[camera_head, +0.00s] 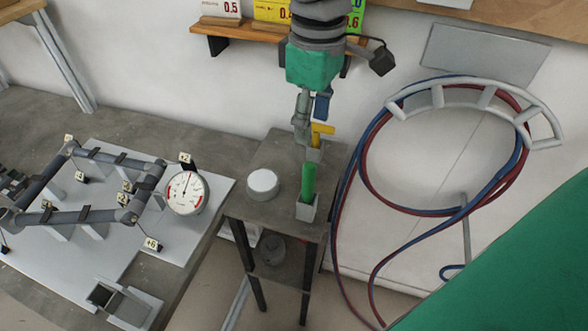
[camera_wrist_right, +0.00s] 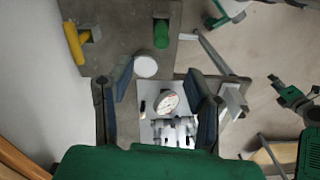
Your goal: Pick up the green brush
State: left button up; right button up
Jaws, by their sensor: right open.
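The green brush (camera_head: 308,182) stands upright in a small grey square holder (camera_head: 307,209) on a grey stand. It also shows in the right wrist view (camera_wrist_right: 161,34), near the top, beyond the fingers. My right gripper (camera_head: 312,122) hangs from the top of the head view, above and behind the brush, close to a yellow-handled item (camera_head: 322,131). In the right wrist view its two fingers (camera_wrist_right: 160,85) are spread wide with nothing held between them. The brush is clear of both fingers. The lower end of the brush is hidden in its holder. My left gripper is not seen.
A round white-topped item (camera_head: 262,183) sits left of the brush on the stand (camera_head: 258,212). Red and blue hoses (camera_head: 365,185) hang close on the right. A bench on the left carries a pipe frame and a dial gauge (camera_head: 187,193). A shelf (camera_head: 240,30) is behind.

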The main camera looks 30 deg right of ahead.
aim_at(308, 178)
jog(key=f, duration=0.5)
jog(key=f+b, duration=0.1)
jog(key=f, duration=0.1)
jog(key=shift+s+a+f, duration=0.15)
jog(key=shift+s, duration=0.1)
jog(key=shift+w+f, duration=0.15)
jog(key=shift+f, duration=1.4)
jog(key=shift+w+f, duration=0.15)
jog(key=shift+f, duration=1.35)
jog(key=shift+s+r, duration=0.1)
jog(key=shift+s, duration=0.05)
jog(key=shift+c, duration=0.8)
grip_shut()
